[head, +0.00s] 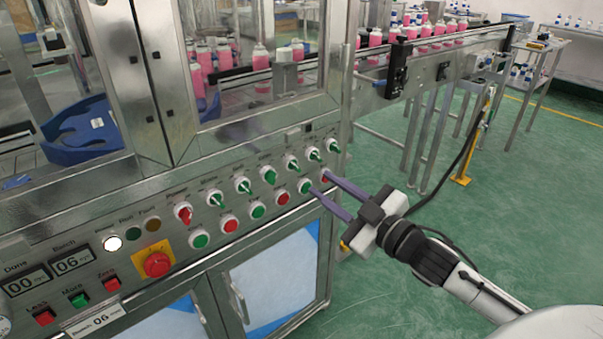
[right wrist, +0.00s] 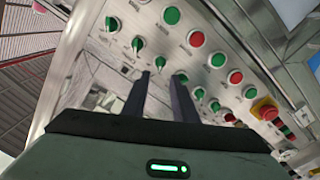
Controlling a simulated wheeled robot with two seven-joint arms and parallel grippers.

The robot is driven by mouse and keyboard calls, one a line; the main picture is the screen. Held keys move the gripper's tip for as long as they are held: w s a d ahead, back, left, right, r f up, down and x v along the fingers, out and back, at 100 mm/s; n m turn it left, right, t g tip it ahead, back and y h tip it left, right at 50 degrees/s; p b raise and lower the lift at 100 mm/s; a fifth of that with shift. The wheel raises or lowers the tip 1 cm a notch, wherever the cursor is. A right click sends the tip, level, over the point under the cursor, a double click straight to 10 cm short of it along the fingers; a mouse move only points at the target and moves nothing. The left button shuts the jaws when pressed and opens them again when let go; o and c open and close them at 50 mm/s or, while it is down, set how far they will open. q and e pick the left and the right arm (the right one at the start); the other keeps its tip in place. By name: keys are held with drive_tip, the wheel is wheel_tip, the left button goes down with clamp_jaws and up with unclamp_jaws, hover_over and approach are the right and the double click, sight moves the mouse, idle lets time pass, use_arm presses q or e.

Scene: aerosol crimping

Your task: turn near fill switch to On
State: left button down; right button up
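The control panel (head: 130,215) carries an upper row of selector switches with red or green knobs, including green ones (head: 268,174) (head: 292,162) (head: 314,154). Labels are too small to read, so I cannot tell which is the near fill switch. My right gripper (head: 320,184) has its two fingers apart, with tips close to the panel's right end by the lower buttons. In the right wrist view, the open fingers (right wrist: 160,77) point at the panel, and a green selector knob (right wrist: 160,62) shows beyond the gap between the tips. Contact is not clear. My left gripper is not in view.
Lower buttons, green (head: 258,210) and red (head: 230,224), line the panel. A red emergency knob on yellow (head: 157,264) sits further left. Cabinet doors (head: 270,280) are below. A conveyor with pink bottles (head: 430,38) stands behind.

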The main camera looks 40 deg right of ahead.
sight(298, 168)
drive_tip(key=w, duration=0.8)
drive_tip(key=shift+w+a, duration=0.3)
drive_tip(key=shift+f, duration=0.1)
clamp_jaws()
